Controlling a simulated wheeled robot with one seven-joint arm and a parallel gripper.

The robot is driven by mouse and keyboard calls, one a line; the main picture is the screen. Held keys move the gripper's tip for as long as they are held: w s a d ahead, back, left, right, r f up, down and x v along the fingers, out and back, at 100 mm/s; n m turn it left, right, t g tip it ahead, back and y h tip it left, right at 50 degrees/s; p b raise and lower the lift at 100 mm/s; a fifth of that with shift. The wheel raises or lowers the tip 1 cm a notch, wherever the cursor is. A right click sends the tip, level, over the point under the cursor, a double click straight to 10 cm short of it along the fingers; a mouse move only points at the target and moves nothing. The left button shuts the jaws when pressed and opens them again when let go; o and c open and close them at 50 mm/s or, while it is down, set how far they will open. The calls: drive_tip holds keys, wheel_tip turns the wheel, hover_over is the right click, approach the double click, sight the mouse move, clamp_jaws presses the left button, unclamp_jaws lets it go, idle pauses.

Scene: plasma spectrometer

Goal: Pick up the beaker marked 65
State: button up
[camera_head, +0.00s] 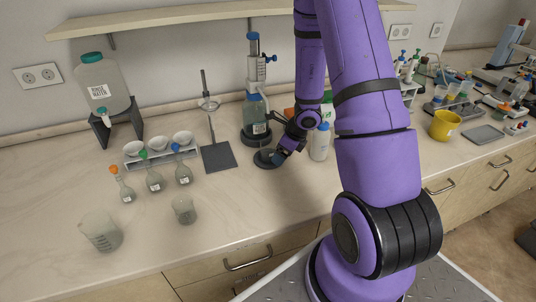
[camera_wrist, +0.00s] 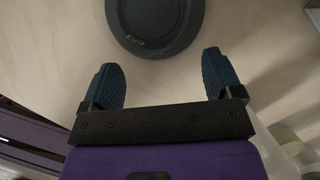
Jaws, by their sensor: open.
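Two clear beakers stand on the counter in the head view: a larger one (camera_head: 101,233) at the front left and a smaller one (camera_head: 184,210) to its right. Their marks are too small to read, so I cannot tell which is marked 65. My gripper (camera_head: 279,158) is over the counter behind and to the right of both beakers, near a dark round base. In the wrist view my gripper (camera_wrist: 163,82) is open, with nothing between its blue fingers. A dark round disc (camera_wrist: 155,22) lies just beyond the fingertips. No beaker shows in the wrist view.
Small flasks (camera_head: 154,180) with coloured stoppers stand before a rack of funnels behind the beakers. A dark stand plate (camera_head: 219,157), a bottle-top dispenser (camera_head: 254,105) and a white bottle (camera_head: 320,143) are near my gripper. The counter front between the small beaker and my arm is clear.

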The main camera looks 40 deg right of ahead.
sight(268, 148)
drive_tip(key=w+a, duration=0.2)
drive_tip(key=w, duration=0.2)
drive_tip(key=shift+w+a+f, duration=0.4)
drive_tip(key=shift+w+f, duration=0.1)
drive_tip(key=shift+f, duration=0.05)
drive_tip(key=c, duration=1.1)
drive_tip(key=shift+r, duration=0.25)
drive_tip(key=shift+r, duration=0.25)
drive_tip(key=shift+r, duration=0.25)
drive_tip(key=shift+s+a, duration=0.1)
drive_tip(key=shift+s, duration=0.35)
